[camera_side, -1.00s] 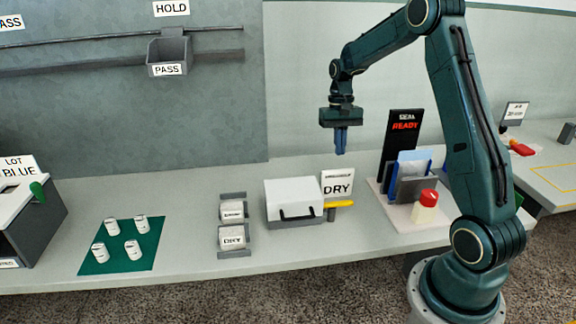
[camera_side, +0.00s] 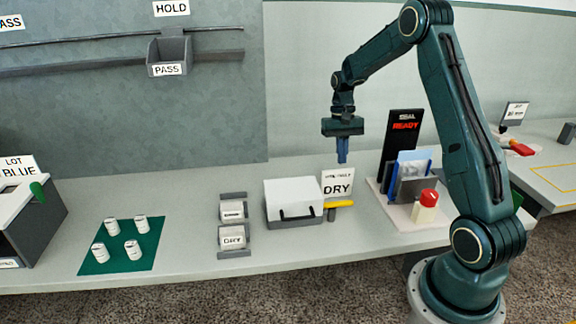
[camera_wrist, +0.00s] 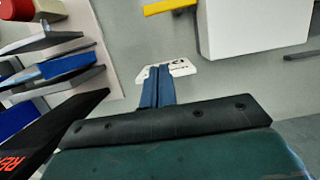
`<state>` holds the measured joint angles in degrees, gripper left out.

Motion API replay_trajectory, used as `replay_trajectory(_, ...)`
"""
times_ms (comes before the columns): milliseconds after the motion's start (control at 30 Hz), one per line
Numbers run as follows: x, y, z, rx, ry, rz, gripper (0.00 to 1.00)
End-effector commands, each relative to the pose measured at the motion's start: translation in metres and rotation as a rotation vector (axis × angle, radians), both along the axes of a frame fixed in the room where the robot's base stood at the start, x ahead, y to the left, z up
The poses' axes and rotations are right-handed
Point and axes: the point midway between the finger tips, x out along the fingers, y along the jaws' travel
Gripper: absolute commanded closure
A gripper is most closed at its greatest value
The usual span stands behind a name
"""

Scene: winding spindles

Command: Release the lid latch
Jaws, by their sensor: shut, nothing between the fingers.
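A white-lidded box (camera_side: 293,197) with a grey base and a black front handle stands on the bench, its lid closed. A yellow lever (camera_side: 339,204), which looks like the latch, sticks out at the box's right side on a grey post. In the wrist view the lever (camera_wrist: 168,6) shows at the top edge, beside the white lid (camera_wrist: 250,25). My gripper (camera_side: 342,158) is shut and empty, pointing down above and behind the lever, in front of the top of the DRY sign (camera_side: 337,186). The blue fingers (camera_wrist: 157,88) lie together in the wrist view, partly covering the sign.
Two labelled blocks (camera_side: 232,236) sit left of the box. A green mat (camera_side: 150,258) holds several white spindles.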

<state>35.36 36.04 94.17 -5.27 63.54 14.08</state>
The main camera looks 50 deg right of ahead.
Motion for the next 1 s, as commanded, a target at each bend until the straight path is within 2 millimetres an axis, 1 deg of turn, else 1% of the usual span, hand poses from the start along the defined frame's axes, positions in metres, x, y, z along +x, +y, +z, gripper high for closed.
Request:
replay_trajectory(267, -0.007, 0.007, -0.036, 0.001, 0.004, 0.0, 1.0)
replay_trajectory(600, -0.016, 0.016, -0.086, 0.001, 0.003, 0.0, 1.0)
replay_trajectory(800, -0.03, 0.03, -0.084, 0.0, 0.001, 0.001, 1.0)
replay_trajectory(1000, -0.04, 0.04, -0.084, 0.0, 0.001, 0.001, 1.0)
